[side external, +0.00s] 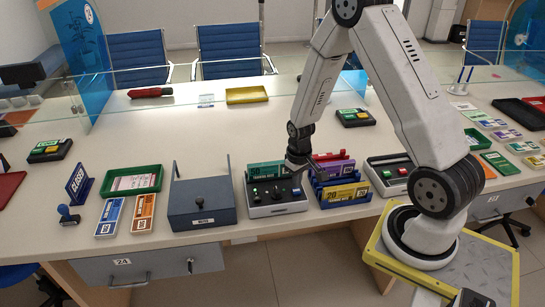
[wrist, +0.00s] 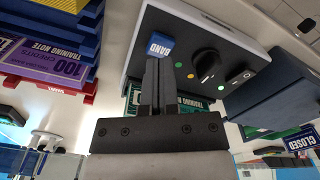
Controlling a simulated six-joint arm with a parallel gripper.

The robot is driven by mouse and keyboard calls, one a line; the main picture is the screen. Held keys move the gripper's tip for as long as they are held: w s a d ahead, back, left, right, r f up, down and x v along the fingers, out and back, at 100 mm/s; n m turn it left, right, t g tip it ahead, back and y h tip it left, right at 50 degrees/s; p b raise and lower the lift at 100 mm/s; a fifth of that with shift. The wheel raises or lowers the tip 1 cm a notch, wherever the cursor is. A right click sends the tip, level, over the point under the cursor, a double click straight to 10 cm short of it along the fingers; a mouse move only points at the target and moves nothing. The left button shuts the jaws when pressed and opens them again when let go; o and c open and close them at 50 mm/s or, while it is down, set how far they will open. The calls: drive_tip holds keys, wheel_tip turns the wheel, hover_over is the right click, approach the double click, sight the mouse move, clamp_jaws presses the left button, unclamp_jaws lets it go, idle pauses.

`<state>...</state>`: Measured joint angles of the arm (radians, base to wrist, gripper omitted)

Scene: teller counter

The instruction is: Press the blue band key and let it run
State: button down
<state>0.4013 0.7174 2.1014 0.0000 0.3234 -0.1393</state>
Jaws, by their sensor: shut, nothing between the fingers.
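The blue band key (wrist: 160,45), lettered BAND, sits near one end of the black panel of the banding machine (wrist: 145,22). The machine also shows in the side view (side external: 275,211), a light box with a black top and green lamps. My gripper (wrist: 161,62) is shut and empty, its fingertips right at the edge of the key in the wrist view; I cannot tell if they touch it. A black knob (wrist: 206,62) and small lamps are beside the key.
Note racks stand to the right with a purple training note (wrist: 45,60) and a yellow note bundle (side external: 345,194). A green note bundle (side external: 264,170) lies behind the machine. A grey-blue box (side external: 200,200) stands close on its left. The counter behind is mostly clear.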

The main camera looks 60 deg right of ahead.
sight(296, 190)
drive_tip(key=shift+f, duration=1.1)
idle(0.6)
drive_tip(key=shift+r, duration=0.1)
wheel_tip(296, 190, up, 9)
idle(1.5)
drive_tip(key=s+a+r+n+t, duration=0.1)
drive_tip(key=s+a+r, duration=0.1)
drive_tip(key=a+r, duration=0.2)
drive_tip(key=s+a+r+n+t, duration=0.1)
drive_tip(key=s+a+r+n, duration=0.1)
drive_tip(key=a, duration=0.8)
drive_tip(key=shift+s+a+r+t, duration=0.15)
drive_tip(key=shift+s+r+t, duration=0.15)
drive_tip(key=shift+s+r, duration=0.55)
drive_tip(key=c, duration=1.3)
unclamp_jaws()
drive_tip(key=shift+w, duration=0.1)
